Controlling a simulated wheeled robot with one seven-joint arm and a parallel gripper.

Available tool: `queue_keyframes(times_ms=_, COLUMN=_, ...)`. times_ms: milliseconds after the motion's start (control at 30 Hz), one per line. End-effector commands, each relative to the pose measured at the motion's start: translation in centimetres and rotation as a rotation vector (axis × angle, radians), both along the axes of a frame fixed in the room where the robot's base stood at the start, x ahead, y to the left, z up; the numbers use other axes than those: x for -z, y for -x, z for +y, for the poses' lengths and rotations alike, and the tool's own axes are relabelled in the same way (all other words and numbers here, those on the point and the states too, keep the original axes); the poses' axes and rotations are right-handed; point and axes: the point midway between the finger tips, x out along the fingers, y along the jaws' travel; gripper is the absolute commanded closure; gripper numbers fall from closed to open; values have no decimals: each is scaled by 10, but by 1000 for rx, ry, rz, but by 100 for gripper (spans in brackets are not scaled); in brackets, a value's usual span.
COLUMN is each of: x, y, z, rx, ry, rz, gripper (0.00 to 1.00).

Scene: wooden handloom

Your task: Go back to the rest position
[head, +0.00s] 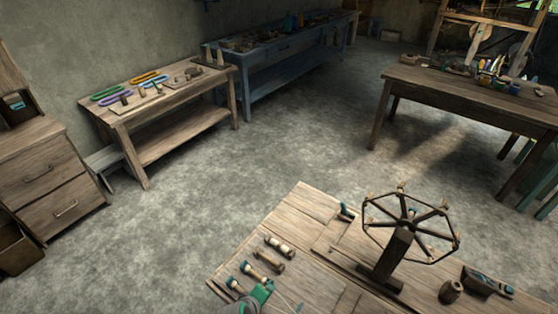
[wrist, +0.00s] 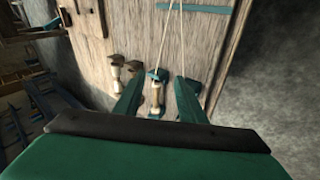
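My gripper (wrist: 158,80) is green and fills the lower part of the wrist view. Its two fingers are spread apart, with a clear gap on each side of a pale bobbin with teal ends (wrist: 156,96). The bobbin is on or just above the wooden table (wrist: 205,20); I cannot tell its exact height. A pale cord runs up from near it. In the head view a green part of my gripper (head: 262,292) shows at the bottom edge, over the near table (head: 305,208), beside several bobbins (head: 278,246). Its fingertips are not clear there.
A wooden wheel on a post (head: 410,225) stands upright on the near table, right of my gripper. A small pot (head: 451,291) and a dark tool (head: 487,282) lie right of it. Open floor (head: 230,200) separates this table from the side benches and drawers.

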Motion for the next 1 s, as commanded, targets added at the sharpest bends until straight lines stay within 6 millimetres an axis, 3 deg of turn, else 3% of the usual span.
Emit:
queue_keyframes(times_ms=267, x=19, y=52, z=-2, rx=30, ry=-148, rz=-111, gripper=63)
queue_keyframes(times_ms=467, x=15, y=100, z=-3, rx=79, ry=-301, rz=-230, gripper=63)
queue_keyframes(times_ms=767, x=-24, y=173, z=-11, rx=173, ry=-526, rz=-411, gripper=63)
queue_keyframes(times_ms=1000, x=-80, y=226, z=-22, rx=257, ry=-698, rz=-565, gripper=63)
